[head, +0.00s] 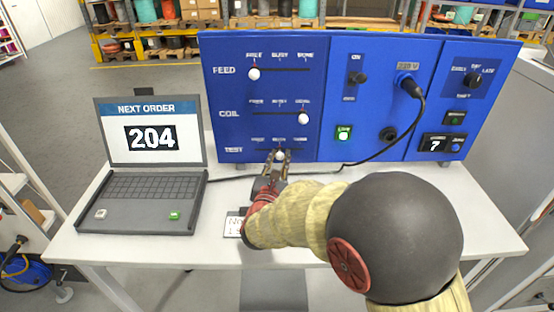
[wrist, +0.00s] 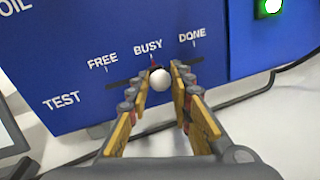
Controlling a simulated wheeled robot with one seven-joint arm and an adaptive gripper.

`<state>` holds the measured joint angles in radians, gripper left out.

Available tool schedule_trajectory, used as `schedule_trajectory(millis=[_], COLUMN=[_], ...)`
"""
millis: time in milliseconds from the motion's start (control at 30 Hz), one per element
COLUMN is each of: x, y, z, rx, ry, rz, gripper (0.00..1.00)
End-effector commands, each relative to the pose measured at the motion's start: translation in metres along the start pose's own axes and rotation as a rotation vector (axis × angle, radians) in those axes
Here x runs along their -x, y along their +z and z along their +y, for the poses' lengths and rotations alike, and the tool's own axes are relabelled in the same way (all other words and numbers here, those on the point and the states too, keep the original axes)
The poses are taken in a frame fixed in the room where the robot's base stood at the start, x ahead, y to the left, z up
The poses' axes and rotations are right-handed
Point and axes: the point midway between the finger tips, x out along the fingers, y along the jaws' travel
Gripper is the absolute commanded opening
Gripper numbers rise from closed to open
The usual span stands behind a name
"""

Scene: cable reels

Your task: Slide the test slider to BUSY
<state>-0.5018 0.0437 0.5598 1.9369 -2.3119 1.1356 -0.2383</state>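The TEST slider's white knob (wrist: 160,79) sits below the BUSY mark in the wrist view, between FREE on the left and DONE on the right. It also shows in the head view (head: 280,155), at the bottom left of the blue panel (head: 320,125). My gripper (wrist: 161,74) has one finger on each side of the knob, with almost no gap between fingers and knob, and looks shut on it. In the head view my gripper (head: 280,160) reaches up to the panel from the front. My fingers partly hide the slot.
The FEED knob (head: 254,74) is at its left end and the COIL knob (head: 303,118) at its right end. A laptop (head: 152,165) showing 204 stands left. A black cable (head: 421,120) runs from the panel onto the table.

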Motion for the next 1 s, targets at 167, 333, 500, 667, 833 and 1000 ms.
schedule_trajectory(millis=[167,333,500,667,833,1000], x=[0.000,0.000,0.000,0.008,0.036,0.072], y=[0.000,0.000,0.001,0.001,0.001,0.000], z=[0.000,0.000,0.001,0.002,0.002,0.002], rx=[0.000,0.000,0.000,-0.001,-0.001,-0.001], ry=[0.000,0.000,0.000,0.002,0.005,0.005], rz=[-0.001,-0.001,-0.001,-0.001,-0.001,0.000], gripper=[0.33,0.38,0.38,0.38,0.38,0.38])
